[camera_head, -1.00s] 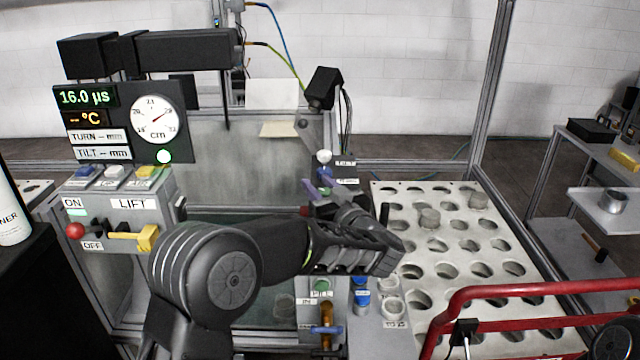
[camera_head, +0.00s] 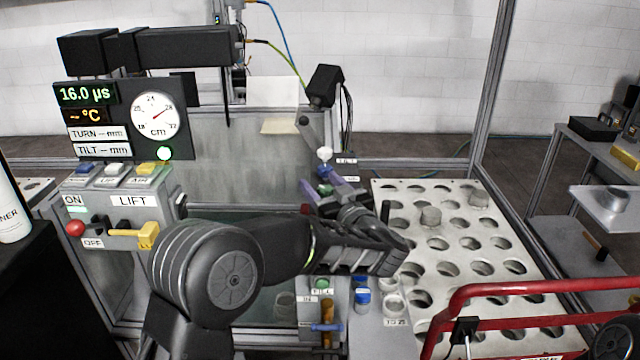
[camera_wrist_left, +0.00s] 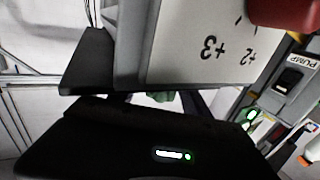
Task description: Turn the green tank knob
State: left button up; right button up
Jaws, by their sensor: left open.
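My left gripper (camera_head: 326,188) reaches in over the right end of the tank (camera_head: 225,150), with its purple-grey fingers apart. A small green knob (camera_head: 325,189) shows between the fingers, partly hidden by them. In the left wrist view a green piece (camera_wrist_left: 162,96) shows in the gap between the dark fingers, mostly covered. I cannot tell whether either finger touches it. A white ball-topped knob (camera_head: 324,155) stands just behind the fingers. My right gripper is not in view.
A control box (camera_head: 125,210) with a yellow lever and red knob stands at left. A perforated plate (camera_head: 455,240) lies right of my gripper. Blue and white capped vials (camera_head: 362,298) stand below my forearm. A red rail (camera_head: 530,290) crosses the lower right.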

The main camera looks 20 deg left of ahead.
aim_at(330, 193)
pick_arm(q)
jog(key=b+v, duration=0.2)
jog(key=v, duration=0.3)
jog(key=shift+s+d, duration=0.25)
jog(key=shift+d, duration=0.05)
jog(key=shift+s+d, duration=0.3)
jog(key=shift+s, duration=0.2)
